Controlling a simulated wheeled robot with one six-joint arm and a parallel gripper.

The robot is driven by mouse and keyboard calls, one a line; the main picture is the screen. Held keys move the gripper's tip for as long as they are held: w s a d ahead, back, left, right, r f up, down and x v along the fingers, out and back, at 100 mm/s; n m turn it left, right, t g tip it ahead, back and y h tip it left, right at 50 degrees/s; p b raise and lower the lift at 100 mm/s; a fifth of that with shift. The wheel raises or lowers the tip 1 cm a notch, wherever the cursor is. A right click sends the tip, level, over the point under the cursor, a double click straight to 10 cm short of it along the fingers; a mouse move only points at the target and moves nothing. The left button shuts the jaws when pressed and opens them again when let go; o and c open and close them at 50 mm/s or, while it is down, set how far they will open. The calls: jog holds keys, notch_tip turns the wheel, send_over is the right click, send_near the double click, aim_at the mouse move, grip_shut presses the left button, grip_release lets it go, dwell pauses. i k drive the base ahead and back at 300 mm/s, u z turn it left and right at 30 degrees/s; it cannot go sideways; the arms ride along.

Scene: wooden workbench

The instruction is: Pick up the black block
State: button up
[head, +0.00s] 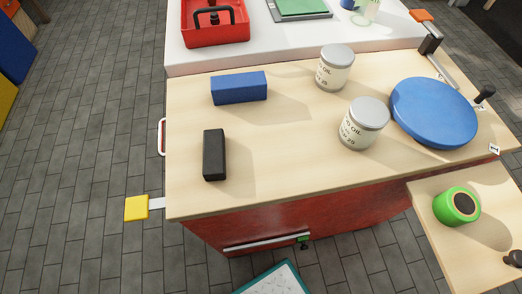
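The black block (214,155) lies on the wooden workbench (290,150), near its left edge. Its long side points from the front of the bench toward the back. Nothing touches it, and the bench around it is clear. My gripper does not show in the head view.
A blue block (239,88) lies behind the black block. Two oil cans (335,68) (364,124) and a blue round disc (433,112) stand to the right. A red toolbox (215,28) sits on the white surface behind. A yellow-ended piece (137,208) juts out at the left.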

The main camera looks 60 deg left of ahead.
aim_at(214, 167)
jog(key=z, duration=0.6)
jog(key=k, duration=0.9)
jog(key=u, duration=1.95)
